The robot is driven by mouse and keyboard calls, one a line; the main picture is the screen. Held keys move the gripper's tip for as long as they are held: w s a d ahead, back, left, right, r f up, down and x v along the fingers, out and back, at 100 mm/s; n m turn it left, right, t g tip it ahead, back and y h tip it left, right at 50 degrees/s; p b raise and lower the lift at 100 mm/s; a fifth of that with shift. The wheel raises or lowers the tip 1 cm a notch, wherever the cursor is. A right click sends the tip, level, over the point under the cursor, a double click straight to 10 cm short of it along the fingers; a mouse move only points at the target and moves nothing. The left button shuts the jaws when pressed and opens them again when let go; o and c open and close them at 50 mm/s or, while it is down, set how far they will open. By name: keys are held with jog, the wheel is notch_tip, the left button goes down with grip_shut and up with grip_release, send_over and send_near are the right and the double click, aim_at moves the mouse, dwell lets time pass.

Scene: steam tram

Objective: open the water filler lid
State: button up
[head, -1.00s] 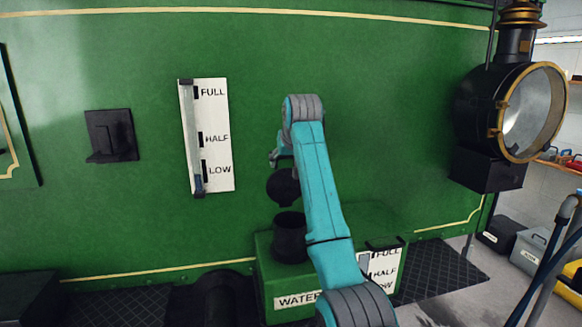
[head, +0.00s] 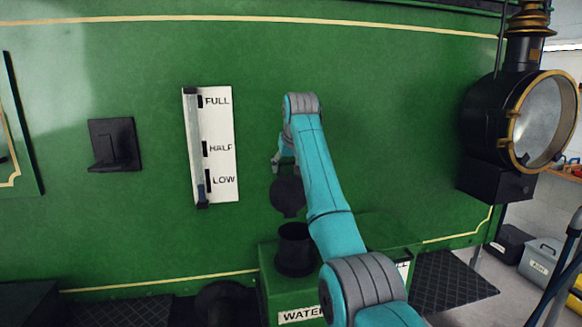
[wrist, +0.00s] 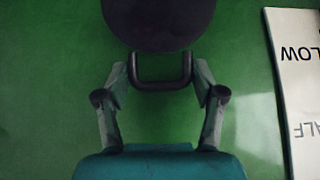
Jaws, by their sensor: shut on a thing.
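The water filler lid is a round black disc (head: 287,194) that stands raised, roughly upright, above the black filler neck (head: 295,250) on the green water box (head: 300,296). The neck's mouth shows open below it. In the wrist view the lid (wrist: 160,22) fills the top middle, with a dark U-shaped handle (wrist: 160,84) on its edge. My gripper (wrist: 160,76) has its fingertips on both sides of this handle and is shut on it. In the head view my gripper (head: 278,164) is partly hidden by my teal arm, just above the lid.
A gauge plate (head: 212,145) marked FULL, HALF and LOW and a black bracket (head: 115,145) are on the green tram side to the left. A large lamp (head: 520,120) sticks out at right. Crates (head: 541,258) stand on the floor at far right.

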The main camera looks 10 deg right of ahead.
jog(key=shift+d+r, duration=0.2)
jog(key=shift+d, duration=0.2)
jog(key=o, duration=1.4)
jog(key=shift+a+f, duration=0.15)
jog(key=shift+a, duration=0.05)
jog(key=v, duration=1.2)
jog(key=shift+s+f, duration=0.1)
